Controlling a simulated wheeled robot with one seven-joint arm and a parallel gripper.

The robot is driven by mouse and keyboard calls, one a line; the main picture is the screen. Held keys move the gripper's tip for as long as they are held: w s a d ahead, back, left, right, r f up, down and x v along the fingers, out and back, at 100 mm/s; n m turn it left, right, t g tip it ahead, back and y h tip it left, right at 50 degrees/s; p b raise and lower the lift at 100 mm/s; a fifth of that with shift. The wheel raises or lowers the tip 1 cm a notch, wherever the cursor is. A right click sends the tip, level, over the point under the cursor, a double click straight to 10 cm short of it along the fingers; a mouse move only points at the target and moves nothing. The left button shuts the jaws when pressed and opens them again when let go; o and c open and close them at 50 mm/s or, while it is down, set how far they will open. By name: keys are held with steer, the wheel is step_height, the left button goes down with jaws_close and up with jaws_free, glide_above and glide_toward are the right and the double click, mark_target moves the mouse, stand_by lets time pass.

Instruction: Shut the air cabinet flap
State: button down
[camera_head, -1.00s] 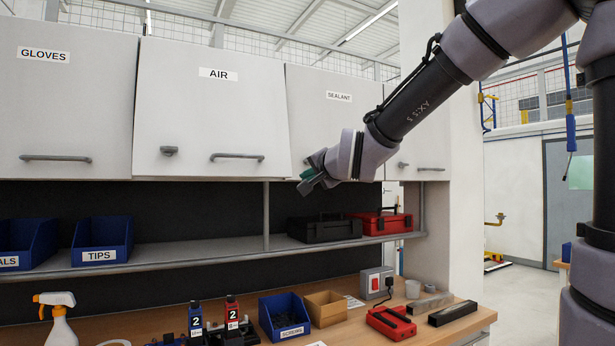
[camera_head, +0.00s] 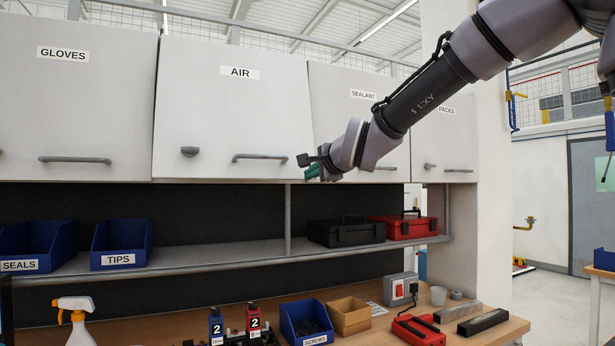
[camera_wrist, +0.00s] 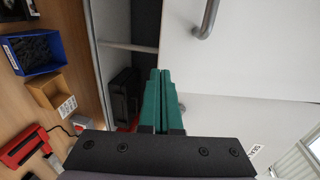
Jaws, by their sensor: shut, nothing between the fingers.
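The air cabinet flap (camera_head: 225,110) is a white panel labelled AIR, with a round knob (camera_head: 189,151) and a bar handle (camera_head: 260,157) near its lower edge. Its sides flare towards the bottom, so it appears to stand slightly out from its neighbours; the exact gap is hard to tell. My gripper (camera_head: 312,171) is at the flap's lower right corner, its green fingers closed together and empty. In the wrist view the closed fingers (camera_wrist: 160,73) point along the cabinet underside, with the flap (camera_wrist: 250,50) beyond them. I cannot tell whether they touch it.
The gloves flap (camera_head: 75,110) and sealant flap (camera_head: 350,125) flank it. Below, a shelf (camera_head: 215,252) holds blue bins, a black case (camera_head: 345,233) and a red case (camera_head: 405,228). The bench (camera_head: 370,335) carries bins, bottles and tools. Open floor lies at the right.

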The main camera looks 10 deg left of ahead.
steer(key=shift+x, duration=1.2)
steer(key=x, duration=0.7)
